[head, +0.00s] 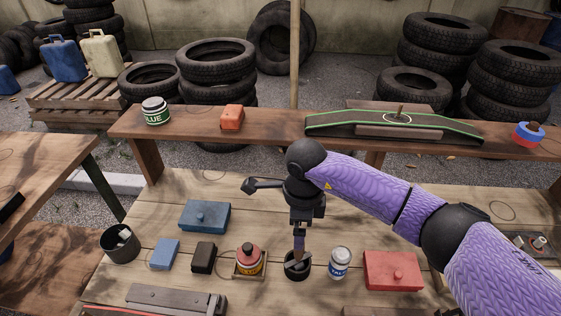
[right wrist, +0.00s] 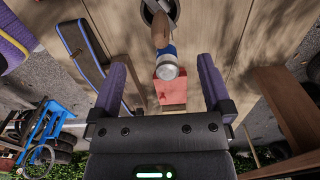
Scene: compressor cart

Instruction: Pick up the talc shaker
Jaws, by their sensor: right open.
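The talc shaker (head: 340,262) is a small white and blue can with a pale metal top. It stands upright on the workbench, just right of a black cup (head: 297,268). In the right wrist view the shaker (right wrist: 167,68) shows between and beyond the two fingers, apart from them. My right gripper (head: 299,238) points down above the black cup, left of the shaker. In its wrist view the gripper (right wrist: 161,62) has its purple fingers spread wide with nothing held. My left gripper is not in view.
A red box (head: 393,271) stands right of the shaker. A red and yellow bottle (head: 249,260) sits in a small tray left of the cup. A blue box (head: 205,217) lies farther left. A raised shelf (head: 270,122) runs along the back.

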